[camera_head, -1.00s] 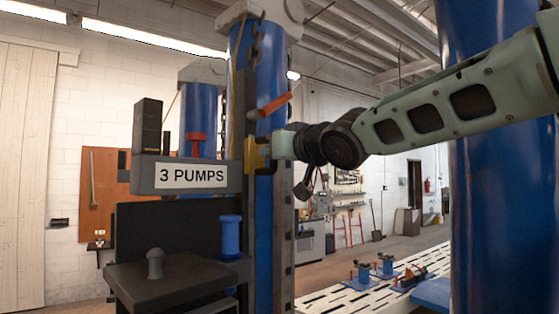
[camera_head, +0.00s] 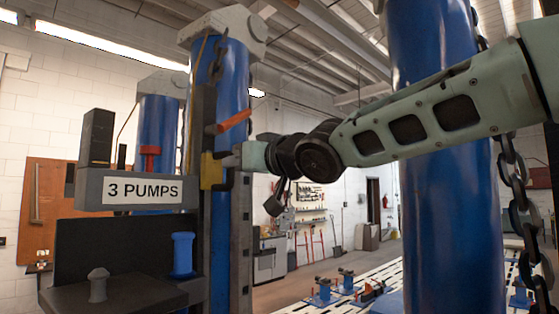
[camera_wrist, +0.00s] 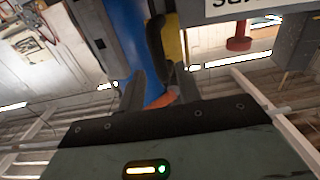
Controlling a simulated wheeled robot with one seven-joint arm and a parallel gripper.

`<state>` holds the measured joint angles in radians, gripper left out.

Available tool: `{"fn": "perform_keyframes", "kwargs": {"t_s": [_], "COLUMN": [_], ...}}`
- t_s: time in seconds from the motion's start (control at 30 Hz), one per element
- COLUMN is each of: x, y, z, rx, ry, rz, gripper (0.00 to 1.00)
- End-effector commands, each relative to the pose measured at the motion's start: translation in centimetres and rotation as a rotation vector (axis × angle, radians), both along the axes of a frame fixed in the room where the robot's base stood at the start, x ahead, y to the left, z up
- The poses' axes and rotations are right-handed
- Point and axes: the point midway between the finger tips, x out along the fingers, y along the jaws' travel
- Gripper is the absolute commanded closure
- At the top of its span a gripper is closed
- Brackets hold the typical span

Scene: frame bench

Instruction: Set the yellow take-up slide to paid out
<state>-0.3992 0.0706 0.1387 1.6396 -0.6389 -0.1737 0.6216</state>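The yellow take-up slide (camera_head: 211,171) sits on the dark upright rail beside the blue column, right of the "3 PUMPS" box. A dark bent handle sticks out at its right side. The slide also shows in the wrist view (camera_wrist: 173,40), partly behind a dark upright piece. My gripper (camera_head: 235,158) is just right of the slide, close to the handle. In the wrist view my gripper (camera_wrist: 158,92) has its two fingers apart, with an orange lever (camera_wrist: 162,98) visible between them, beyond the tips. I cannot tell whether either finger touches the handle.
The orange lever (camera_head: 235,121) juts out above the slide. The "3 PUMPS" box (camera_head: 135,190) stands left. A second blue column (camera_head: 440,220) rises behind my forearm, with a hanging chain (camera_head: 520,205) at right. A white slotted bench (camera_head: 350,300) lies low, right of centre.

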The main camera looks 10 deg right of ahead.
Motion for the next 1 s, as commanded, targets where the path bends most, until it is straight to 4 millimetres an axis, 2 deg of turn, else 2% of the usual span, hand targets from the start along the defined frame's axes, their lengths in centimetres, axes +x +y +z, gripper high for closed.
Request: {"fn": "perform_keyframes", "kwargs": {"t_s": [0.3, 0.5, 0.7, 1.0], "x": [-6.2, -9.2, -10.6, -10.8], "y": [-4.5, -6.7, -7.9, -8.1], "z": [0.2, 0.2, 0.2, 0.1], "rx": [0.001, 0.002, 0.003, 0.002], "ry": [-0.004, -0.003, -0.003, -0.001], "rz": [0.000, 0.001, 0.001, 0.000], "gripper": [0.65, 0.65, 0.65, 0.65]}}
